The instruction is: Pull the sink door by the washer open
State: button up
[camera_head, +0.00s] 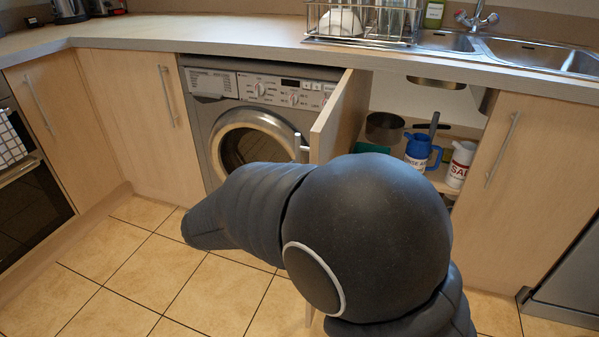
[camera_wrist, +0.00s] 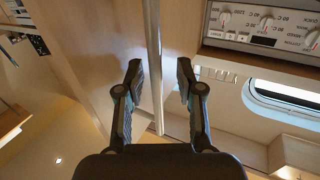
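The wooden sink door (camera_head: 338,118) beside the washer (camera_head: 250,110) stands swung well out from the cupboard in the head view. Part of its handle (camera_head: 303,147) shows on the side facing the washer; the rest is hidden by my arm. In the wrist view, the long metal handle (camera_wrist: 154,65) runs along the pale door face (camera_wrist: 90,45). My gripper (camera_wrist: 160,80) is open, with one finger on each side of the handle and visible gaps. My gripper is hidden behind my arm in the head view.
The open cupboard holds a pot (camera_head: 384,128), a blue jug (camera_head: 419,150) and a white-and-red container (camera_head: 461,163). Another closed door (camera_head: 525,180) is to the right. The counter (camera_head: 200,35) with a dish rack (camera_head: 365,22) runs above. Tiled floor (camera_head: 150,270) is clear at left.

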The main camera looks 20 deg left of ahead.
jog(key=v, duration=1.1)
jog(key=shift+s+a, duration=0.2)
jog(key=shift+s, duration=0.1)
